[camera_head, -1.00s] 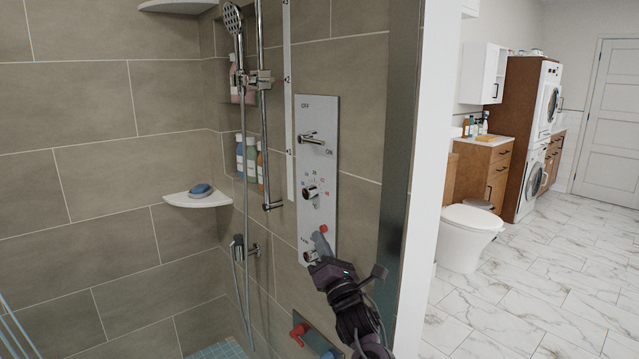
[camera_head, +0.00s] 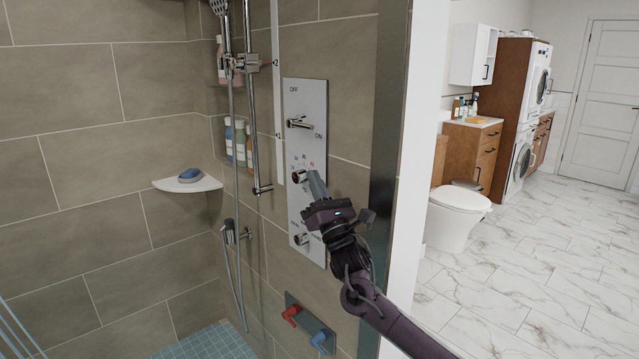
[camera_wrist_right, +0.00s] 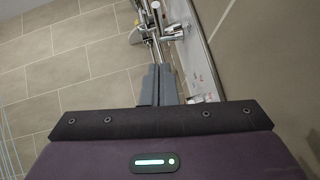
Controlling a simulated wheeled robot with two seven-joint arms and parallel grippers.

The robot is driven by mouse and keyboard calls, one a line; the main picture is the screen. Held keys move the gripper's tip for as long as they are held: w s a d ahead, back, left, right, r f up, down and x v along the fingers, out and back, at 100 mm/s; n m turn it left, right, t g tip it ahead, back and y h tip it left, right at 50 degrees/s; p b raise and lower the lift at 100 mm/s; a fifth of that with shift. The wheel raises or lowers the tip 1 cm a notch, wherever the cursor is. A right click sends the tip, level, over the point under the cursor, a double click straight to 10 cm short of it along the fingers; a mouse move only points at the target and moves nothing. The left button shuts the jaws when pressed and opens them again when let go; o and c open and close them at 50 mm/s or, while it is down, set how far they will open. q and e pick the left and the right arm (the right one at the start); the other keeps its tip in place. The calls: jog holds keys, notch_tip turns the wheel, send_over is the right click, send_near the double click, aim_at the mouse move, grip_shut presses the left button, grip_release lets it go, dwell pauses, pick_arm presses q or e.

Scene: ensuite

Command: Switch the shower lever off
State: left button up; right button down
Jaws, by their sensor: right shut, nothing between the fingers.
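The shower lever (camera_head: 300,123) is a chrome handle on the upper part of a pale wall panel (camera_head: 293,98), between the printed words OFF and ON. It points right, to the ON side. My right gripper (camera_head: 316,182) is shut and empty. It is in front of the panel, below the lever, beside the round middle knob (camera_head: 299,177). I cannot tell whether it touches the panel. In the right wrist view, the shut fingers (camera_wrist_right: 158,84) point toward chrome fittings; a chrome lever (camera_wrist_right: 174,32) shows beyond them. My left gripper is not in view.
A lower knob (camera_head: 302,239) is partly behind my right gripper. Red (camera_head: 290,313) and blue (camera_head: 319,339) handles sit lower on the wall. A chrome rail (camera_head: 250,100) with a hose stands left of the panel, and a glass edge (camera_head: 391,130) stands right.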

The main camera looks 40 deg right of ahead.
aim_at(305, 124)
jog(key=w+r+p, duration=0.1)
jog(key=r, duration=0.1)
jog(key=w+r+p, duration=0.1)
jog(key=w+r, duration=0.1)
jog(key=r, duration=0.1)
jog(key=w+d+r+p, duration=0.1)
jog(key=r, duration=0.2)
jog(key=shift+w+d, duration=0.1)
jog(key=shift+w, duration=0.05)
jog(key=shift+f, duration=0.1)
